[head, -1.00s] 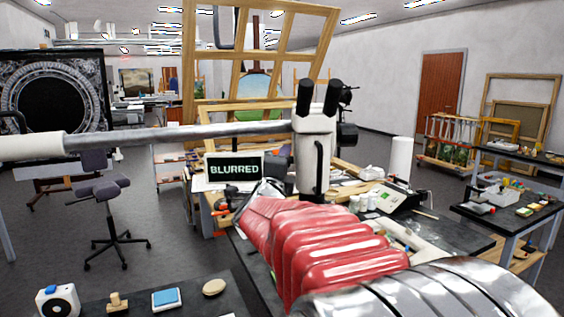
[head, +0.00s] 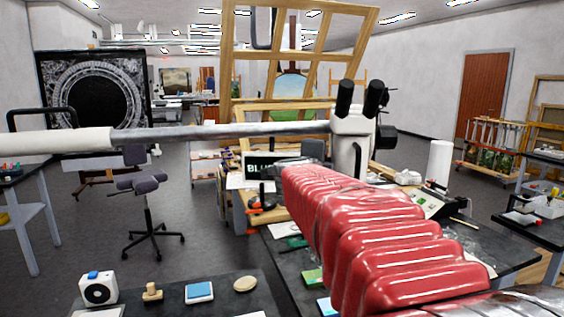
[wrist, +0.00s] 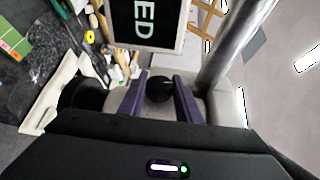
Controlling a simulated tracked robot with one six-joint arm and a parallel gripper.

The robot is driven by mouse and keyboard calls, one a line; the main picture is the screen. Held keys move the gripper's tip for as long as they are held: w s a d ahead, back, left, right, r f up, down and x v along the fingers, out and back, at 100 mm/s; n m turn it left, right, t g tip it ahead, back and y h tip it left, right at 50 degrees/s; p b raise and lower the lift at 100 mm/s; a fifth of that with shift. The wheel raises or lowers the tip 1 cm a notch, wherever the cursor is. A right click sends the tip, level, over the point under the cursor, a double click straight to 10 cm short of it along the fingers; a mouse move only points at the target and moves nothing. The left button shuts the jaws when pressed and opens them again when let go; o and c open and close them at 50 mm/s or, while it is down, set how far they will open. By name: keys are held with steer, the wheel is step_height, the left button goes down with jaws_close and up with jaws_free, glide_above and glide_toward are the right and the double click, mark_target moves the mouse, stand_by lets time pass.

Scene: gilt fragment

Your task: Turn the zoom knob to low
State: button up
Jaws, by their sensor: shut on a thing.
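The white microscope (head: 350,140) with black eyepieces hangs from a grey boom above the workbench. A sign screen (head: 258,163) beside it is partly covered by my arm, with "BLU" readable; the wrist view shows its end letters "ED" on the same screen (wrist: 143,25). In the wrist view, the black round zoom knob (wrist: 160,89) sits on the pale microscope body. My gripper (wrist: 160,92) has its two purple fingers on either side of this knob and is shut on it. The knob's markings and setting cannot be read.
The metal boom (head: 220,133) runs across the view to the microscope. A dark bench (head: 235,295) with a timer (head: 98,289) and small items is at the front. A wheeled stool (head: 150,215) stands left, with open floor around it.

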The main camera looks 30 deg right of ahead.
steer(key=shift+d+f+n+g+y, duration=0.1)
steer(key=shift+f+n+g+y, duration=0.1)
steer(key=shift+g+y, duration=0.6)
steer(key=shift+f+n+g+y, duration=0.1)
steer(key=shift+n+g+y, duration=0.1)
steer(key=shift+g+y, duration=0.55)
steer(key=shift+g, duration=0.25)
steer(key=shift+n+g+y, duration=0.3)
steer(key=shift+g+y, duration=0.5)
steer(key=shift+y, duration=0.05)
steer(key=shift+f, duration=0.1)
steer(key=o, duration=1.1)
steer(key=shift+r, duration=0.2)
steer(key=shift+c, duration=0.2)
steer(key=shift+r, duration=0.2)
